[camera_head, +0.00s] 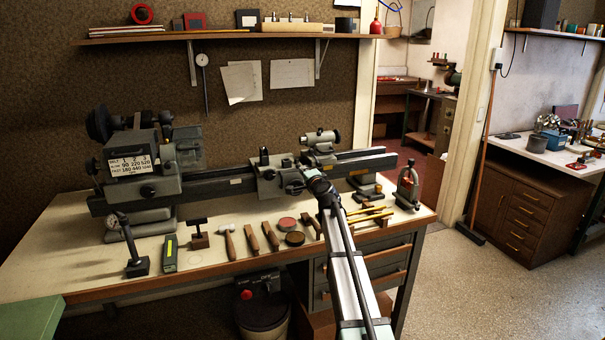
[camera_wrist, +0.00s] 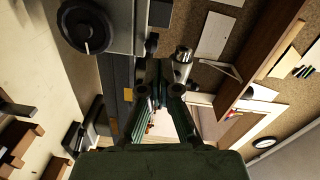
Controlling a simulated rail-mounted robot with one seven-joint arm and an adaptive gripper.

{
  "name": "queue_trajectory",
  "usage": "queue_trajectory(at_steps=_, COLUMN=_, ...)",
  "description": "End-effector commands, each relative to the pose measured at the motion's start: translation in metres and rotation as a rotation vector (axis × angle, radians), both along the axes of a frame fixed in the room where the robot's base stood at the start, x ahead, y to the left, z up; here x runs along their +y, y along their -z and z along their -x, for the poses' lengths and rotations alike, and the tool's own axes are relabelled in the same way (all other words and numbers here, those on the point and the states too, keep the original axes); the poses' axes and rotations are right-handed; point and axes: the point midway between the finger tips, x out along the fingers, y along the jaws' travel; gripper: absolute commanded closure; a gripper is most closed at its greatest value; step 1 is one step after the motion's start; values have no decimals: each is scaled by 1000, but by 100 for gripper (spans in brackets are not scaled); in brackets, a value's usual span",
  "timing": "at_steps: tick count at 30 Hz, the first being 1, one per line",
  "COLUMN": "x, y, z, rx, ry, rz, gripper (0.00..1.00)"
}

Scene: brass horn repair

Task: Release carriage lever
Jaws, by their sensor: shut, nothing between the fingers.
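The lathe carriage (camera_head: 268,182) sits on the long grey bed, with a tool post on top and a dark round handwheel on its front. In the wrist view, a black handwheel (camera_wrist: 87,27) on a grey housing is at upper left, clear of my fingers. I cannot make out the release lever for certain; my gripper may hide it. My gripper (camera_head: 317,184) is at the right side of the carriage, in front of the bed. In the wrist view, my gripper (camera_wrist: 160,88) has its fingertips together with nothing seen held. I cannot tell whether it touches the lathe.
The headstock (camera_head: 150,180) stands left and the tailstock (camera_head: 320,145) right. A small press-like tool (camera_head: 408,188) stands at the right end.

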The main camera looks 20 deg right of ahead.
Motion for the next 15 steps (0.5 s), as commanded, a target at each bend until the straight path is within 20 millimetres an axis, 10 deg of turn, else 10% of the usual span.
queue_trajectory(at_steps=15, x=39, y=-3, z=61, rx=0, ry=0, rz=0, gripper=100)
